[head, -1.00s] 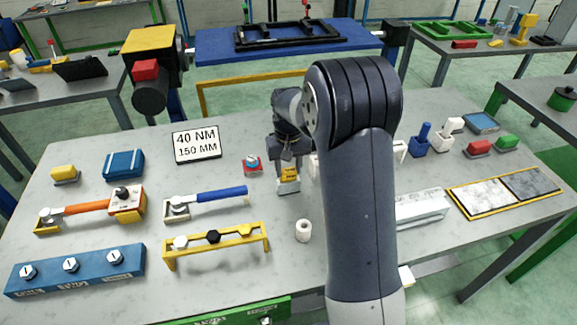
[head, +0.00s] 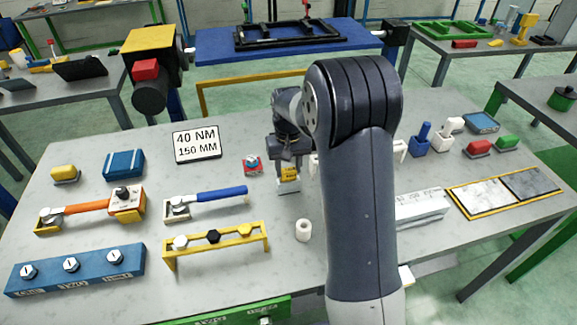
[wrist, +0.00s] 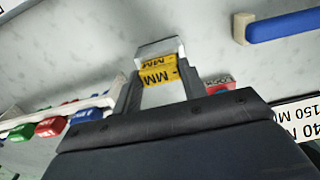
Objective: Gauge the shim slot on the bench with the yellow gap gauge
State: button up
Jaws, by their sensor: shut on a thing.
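My gripper (head: 289,166) is shut on the yellow gap gauge (head: 289,174), which has dark lettering and a pale metal end pointing down. In the wrist view the gauge (wrist: 157,74) sits between the two fingertips, its metal end (wrist: 158,47) beyond them. The gauge is over the middle of the bench; I cannot tell whether its end touches the top. A long pale block (head: 422,204) lies right of my arm, partly hidden by it. It may hold the shim slot, but no slot can be made out clearly.
A white roller (head: 303,230), a yellow bolt rack (head: 215,247), a blue-handled wrench (head: 205,201) and a small red block (head: 252,167) are nearby. A sign (head: 197,145) reads 40 NM, 150 MM. A two-tone plate (head: 505,190) lies at the right. Bare bench shows around the roller.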

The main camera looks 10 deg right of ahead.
jog(key=shift+r+p, duration=2.9)
jog(key=shift+r, duration=1.1)
